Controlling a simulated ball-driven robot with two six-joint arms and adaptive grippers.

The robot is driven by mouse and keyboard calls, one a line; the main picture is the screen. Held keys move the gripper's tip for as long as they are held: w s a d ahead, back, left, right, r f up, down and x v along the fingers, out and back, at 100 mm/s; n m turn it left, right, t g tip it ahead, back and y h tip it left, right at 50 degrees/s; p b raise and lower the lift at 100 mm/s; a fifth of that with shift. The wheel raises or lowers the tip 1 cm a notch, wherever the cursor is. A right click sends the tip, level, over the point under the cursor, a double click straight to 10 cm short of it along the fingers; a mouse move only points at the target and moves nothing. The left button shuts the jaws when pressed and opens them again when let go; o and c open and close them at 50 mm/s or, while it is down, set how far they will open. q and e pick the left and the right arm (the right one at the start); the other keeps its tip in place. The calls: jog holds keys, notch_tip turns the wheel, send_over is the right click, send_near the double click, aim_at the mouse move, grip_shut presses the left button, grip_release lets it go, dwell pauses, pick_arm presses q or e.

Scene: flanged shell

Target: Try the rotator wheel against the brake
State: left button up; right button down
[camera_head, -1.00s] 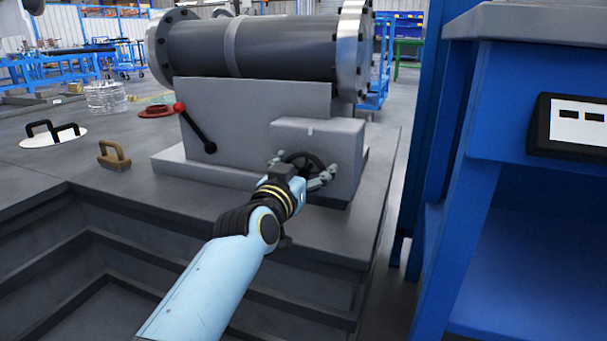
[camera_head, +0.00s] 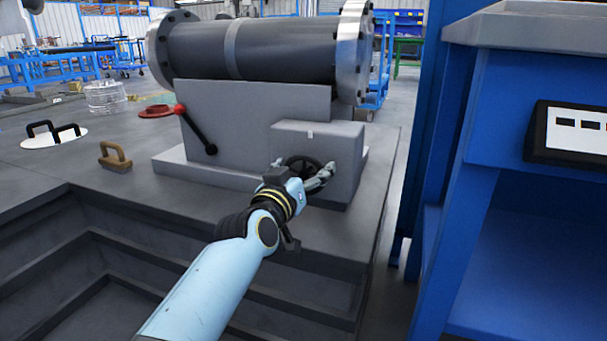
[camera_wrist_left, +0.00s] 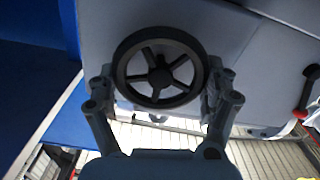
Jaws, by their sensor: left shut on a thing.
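The rotator wheel (camera_head: 305,164) is a dark spoked handwheel on the front of a light grey box. It fills the upper middle of the left wrist view (camera_wrist_left: 160,68). My left gripper (camera_head: 304,176) is at the wheel, with one finger on each side of its rim; it is shut on the wheel. In the left wrist view the fingers (camera_wrist_left: 160,92) flank the rim. The brake lever (camera_head: 196,130) is a black bar with a red knob, leaning up to the left on the grey pedestal. It also shows at the right of the left wrist view (camera_wrist_left: 306,95). My right gripper is not in view.
A dark flanged shell (camera_head: 250,50) lies on the grey pedestal (camera_head: 250,105). A brown handle (camera_head: 115,158) and a white disc with black handles (camera_head: 55,138) are on the deck to the left. A blue bench with a panel (camera_head: 575,130) stands at the right.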

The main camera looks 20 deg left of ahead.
pick_arm(q)
jog(key=shift+f, duration=0.15)
jog(key=shift+f+m+b, duration=0.1)
jog(key=shift+m+b, duration=0.25)
jog(key=shift+m, duration=0.85)
jog(key=shift+d, duration=0.1)
jog(key=o, duration=1.4)
jog(key=shift+o, duration=0.7)
jog(key=shift+r, duration=0.2)
